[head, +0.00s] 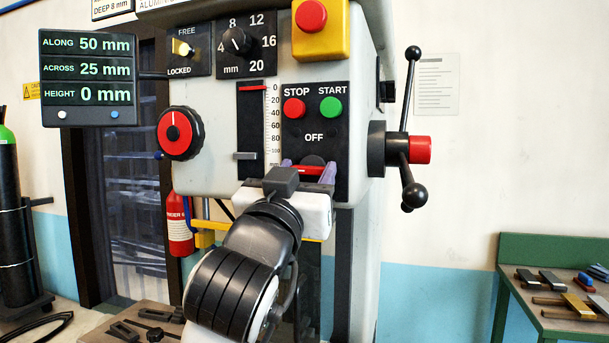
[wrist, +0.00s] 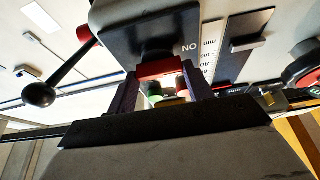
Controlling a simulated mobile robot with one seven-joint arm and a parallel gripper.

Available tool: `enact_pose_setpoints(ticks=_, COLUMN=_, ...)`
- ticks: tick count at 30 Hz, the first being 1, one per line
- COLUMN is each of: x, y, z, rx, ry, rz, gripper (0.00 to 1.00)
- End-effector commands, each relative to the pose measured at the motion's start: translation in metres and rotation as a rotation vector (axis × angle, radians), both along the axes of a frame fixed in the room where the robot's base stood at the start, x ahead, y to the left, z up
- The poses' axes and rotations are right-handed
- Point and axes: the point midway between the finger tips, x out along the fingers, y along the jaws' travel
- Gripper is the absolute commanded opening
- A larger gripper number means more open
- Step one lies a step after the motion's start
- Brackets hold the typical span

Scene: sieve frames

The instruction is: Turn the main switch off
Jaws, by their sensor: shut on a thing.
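The main switch is a red bar handle (head: 310,170) on a dark round base, low on the black control panel (head: 342,110). The handle lies level, sideways, with the OFF mark above it. In the wrist view, the red handle (wrist: 160,68) spans between my fingers, and an ON mark shows upside down beside the base. My gripper (head: 308,167) is shut on the handle, one finger at each end; its tips (wrist: 161,79) also show in the wrist view. The fingers hide part of the switch's surroundings in the head view.
Red STOP (head: 294,108) and green START (head: 330,107) buttons sit just above. A yellow box with a red button (head: 312,16) is higher up. A handwheel with ball-ended levers (head: 410,150) sticks out at right. A green bench (head: 550,250) with tools stands far right.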

Motion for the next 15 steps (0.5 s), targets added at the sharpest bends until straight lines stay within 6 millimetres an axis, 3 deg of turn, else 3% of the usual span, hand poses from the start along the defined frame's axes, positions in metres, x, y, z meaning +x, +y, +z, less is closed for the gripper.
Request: enact_pose_setpoints(ticks=15, x=0.0002, y=0.0022, z=-0.0004, rx=0.348, ry=-0.114, rz=0.001, gripper=0.28)
